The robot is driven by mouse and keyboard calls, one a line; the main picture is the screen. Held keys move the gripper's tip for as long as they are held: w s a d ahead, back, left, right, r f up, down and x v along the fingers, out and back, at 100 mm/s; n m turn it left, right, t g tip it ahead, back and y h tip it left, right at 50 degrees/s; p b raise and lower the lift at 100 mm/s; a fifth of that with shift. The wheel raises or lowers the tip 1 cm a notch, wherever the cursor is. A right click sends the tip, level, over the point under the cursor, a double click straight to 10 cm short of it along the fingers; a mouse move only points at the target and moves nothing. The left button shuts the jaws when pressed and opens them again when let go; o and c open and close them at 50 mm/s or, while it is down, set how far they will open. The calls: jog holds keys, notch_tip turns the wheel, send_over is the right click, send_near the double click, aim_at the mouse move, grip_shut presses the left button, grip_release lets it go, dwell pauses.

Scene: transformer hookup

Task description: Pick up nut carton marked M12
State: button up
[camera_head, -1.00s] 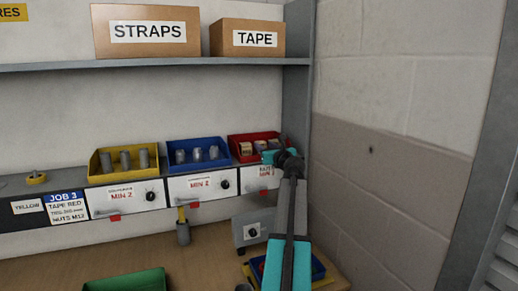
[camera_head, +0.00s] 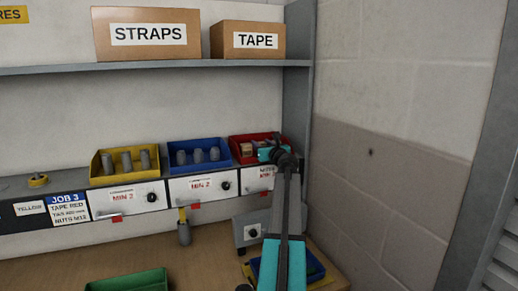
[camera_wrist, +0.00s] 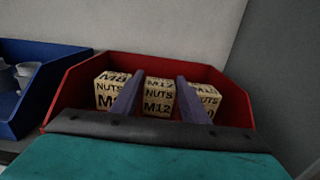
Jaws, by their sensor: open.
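The M12 nut carton (camera_wrist: 158,97), a small tan box with black print, stands in the middle of the red bin (camera_wrist: 235,97) in the wrist view. My gripper (camera_wrist: 157,82) is open, with one dark finger on each side of the M12 carton as seen there. I cannot tell whether the fingers touch it. In the head view my gripper (camera_head: 266,154) is at the red bin (camera_head: 240,138) on the shelf and hides most of the cartons.
An M8 carton (camera_wrist: 107,92) stands left of the M12 carton and an M10 carton (camera_wrist: 207,99) right of it, both close by the fingers. A blue bin (camera_head: 194,166) stands left of the red one. A grey upright (camera_head: 297,95) is close on the right.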

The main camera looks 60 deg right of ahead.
aim_at(261, 143)
jog(key=shift+w+d, duration=0.35)
jog(key=shift+w, duration=0.2)
jog(key=c, duration=0.8)
jog(key=shift+r, duration=0.1)
jog(key=shift+c, duration=0.2)
jog(key=shift+r+b, duration=0.35)
jog(key=shift+r, duration=1.35)
jog(key=s+a+r+b, duration=0.1)
jog(key=s+a+b, duration=0.1)
jog(key=s+a, duration=0.7)
jog(key=a, duration=0.4)
jog(key=shift+r, duration=0.2)
jog(key=shift+a, duration=0.1)
